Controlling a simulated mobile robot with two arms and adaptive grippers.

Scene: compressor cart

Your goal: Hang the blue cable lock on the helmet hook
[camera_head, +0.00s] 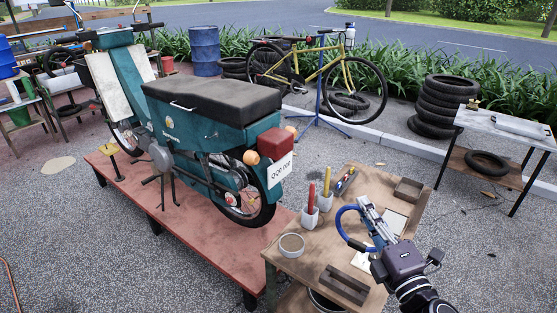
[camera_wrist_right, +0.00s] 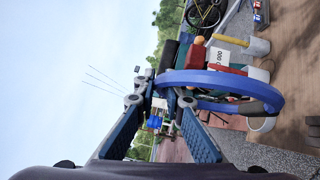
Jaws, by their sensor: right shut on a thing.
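My right gripper (camera_head: 368,210) is above the wooden workbench, shut on the blue cable lock (camera_head: 341,222). The lock's loop hangs out on the left side of the fingers. In the right wrist view the blue cable lock (camera_wrist_right: 232,80) is a thick ring beyond the fingertips of the right gripper (camera_wrist_right: 161,102); the exact grip point is hard to see. The teal scooter (camera_head: 233,139) with a dark seat stands left of the gripper, apart from the lock. I cannot pick out the helmet hook in either view. My left gripper is not in view.
The workbench (camera_head: 325,238) carries a round tin (camera_head: 291,245), white holders with red and yellow handles (camera_head: 310,217) and small wooden trays (camera_head: 345,286). The scooter stands on a red platform (camera_head: 160,215). A yellow bicycle (camera_head: 335,70), tyre stacks (camera_head: 440,105) and a side table (camera_head: 507,128) stand behind.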

